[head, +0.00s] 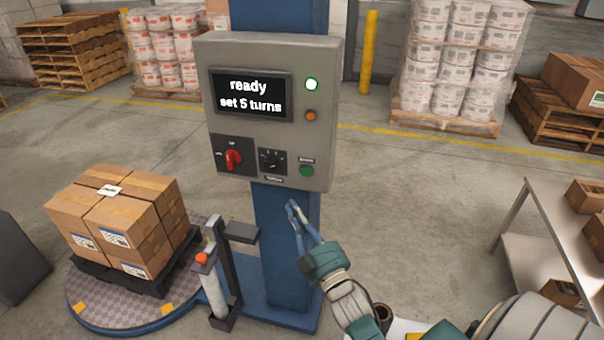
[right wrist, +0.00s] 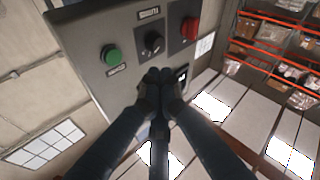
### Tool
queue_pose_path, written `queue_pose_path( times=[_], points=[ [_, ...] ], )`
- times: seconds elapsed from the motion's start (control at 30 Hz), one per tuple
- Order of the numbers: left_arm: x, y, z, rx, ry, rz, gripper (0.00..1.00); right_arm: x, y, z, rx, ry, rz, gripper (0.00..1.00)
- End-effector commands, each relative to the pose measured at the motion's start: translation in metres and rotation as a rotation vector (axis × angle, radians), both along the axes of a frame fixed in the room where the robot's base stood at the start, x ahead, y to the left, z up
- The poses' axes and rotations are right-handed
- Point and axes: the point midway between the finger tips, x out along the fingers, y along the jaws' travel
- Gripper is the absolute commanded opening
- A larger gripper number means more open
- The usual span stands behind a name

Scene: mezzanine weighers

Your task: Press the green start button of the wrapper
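The green start button (head: 307,170) sits at the lower right of the grey control box (head: 322,140) on the wrapper's blue column (head: 287,265). The button also shows in the right wrist view (right wrist: 112,55). The screen (head: 250,95) reads "ready" and "set 5 turns". My right gripper (head: 293,206) is below the box, in front of the column. In the right wrist view its fingertips (right wrist: 160,76) meet with nothing between them, below and right of the button and apart from it. My left gripper is not in view.
A red switch (head: 233,160) and a black knob (head: 270,160) sit left of the button. Stacked cartons (head: 120,215) stand on the round turntable (head: 110,310) at left. A table (head: 545,235) stands at right.

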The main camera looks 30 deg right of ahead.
Motion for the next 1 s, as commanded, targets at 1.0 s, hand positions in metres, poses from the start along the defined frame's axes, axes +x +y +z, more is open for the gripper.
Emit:
queue_pose_path(
  times=[1.0],
  points=[
    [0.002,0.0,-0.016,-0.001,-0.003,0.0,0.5,0.031,-0.042,0.023,-0.026,-0.048,-0.004,0.0]
  ],
)
